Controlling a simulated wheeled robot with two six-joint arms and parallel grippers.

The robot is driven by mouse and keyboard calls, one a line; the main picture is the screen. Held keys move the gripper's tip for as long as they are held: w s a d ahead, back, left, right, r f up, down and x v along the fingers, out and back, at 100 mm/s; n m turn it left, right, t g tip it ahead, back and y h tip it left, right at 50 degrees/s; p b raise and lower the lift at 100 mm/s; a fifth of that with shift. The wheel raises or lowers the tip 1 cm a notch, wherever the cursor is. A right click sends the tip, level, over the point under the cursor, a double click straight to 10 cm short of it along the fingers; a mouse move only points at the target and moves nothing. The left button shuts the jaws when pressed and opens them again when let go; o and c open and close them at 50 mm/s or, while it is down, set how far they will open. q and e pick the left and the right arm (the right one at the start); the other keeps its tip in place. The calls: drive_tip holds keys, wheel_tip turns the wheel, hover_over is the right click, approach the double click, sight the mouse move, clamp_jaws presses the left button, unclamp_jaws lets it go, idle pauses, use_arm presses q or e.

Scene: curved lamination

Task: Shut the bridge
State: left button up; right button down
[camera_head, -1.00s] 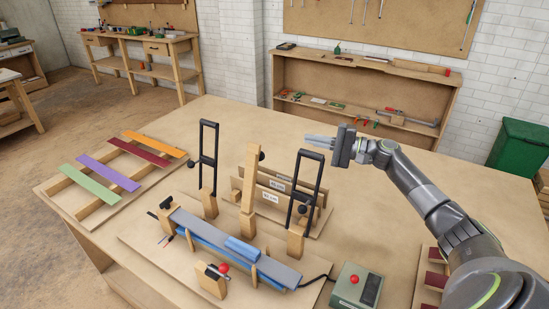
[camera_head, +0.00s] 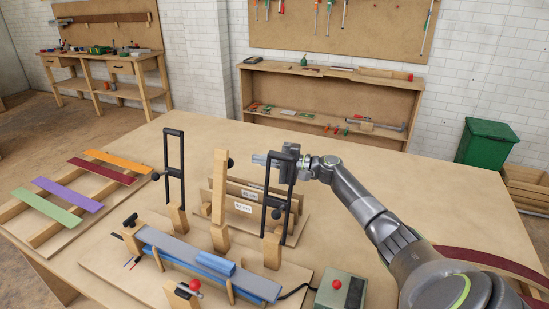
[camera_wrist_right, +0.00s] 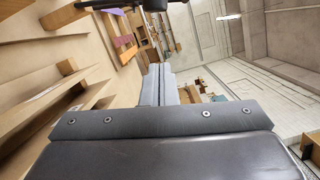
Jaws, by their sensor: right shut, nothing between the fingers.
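Two tall black frames stand upright on wooden posts on the table, the left one (camera_head: 174,150) and the right one (camera_head: 266,210). A leaning wooden bar (camera_head: 219,185) stands between them. Which part is the bridge I cannot tell for certain. In front lies a long grey-blue strip (camera_head: 190,255) on a base, with a short blue block (camera_head: 217,263) on it. My right gripper (camera_head: 262,159) is shut and empty, pointing left at the top of the right frame and overlapping it; contact is unclear. Its closed fingers show in the right wrist view (camera_wrist_right: 158,85). My left gripper is not in view.
A control box with a red button (camera_head: 340,291) sits at the front. Coloured strips (camera_head: 68,193) lie on a rack at left. Labelled boards (camera_head: 245,196) stand behind the bar. A curved dark red piece (camera_head: 490,262) lies at right. The table's back right is clear.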

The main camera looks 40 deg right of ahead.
sight(232, 161)
drive_tip(key=a+r+p, duration=0.1)
drive_tip(key=a+p, duration=0.3)
drive_tip(key=a, duration=0.2)
drive_tip(key=shift+w, duration=0.4)
drive_tip(key=shift+s+a+r+n, duration=0.55)
drive_tip(key=shift+a+r+n, duration=0.2)
drive_tip(key=shift+a+n, duration=0.1)
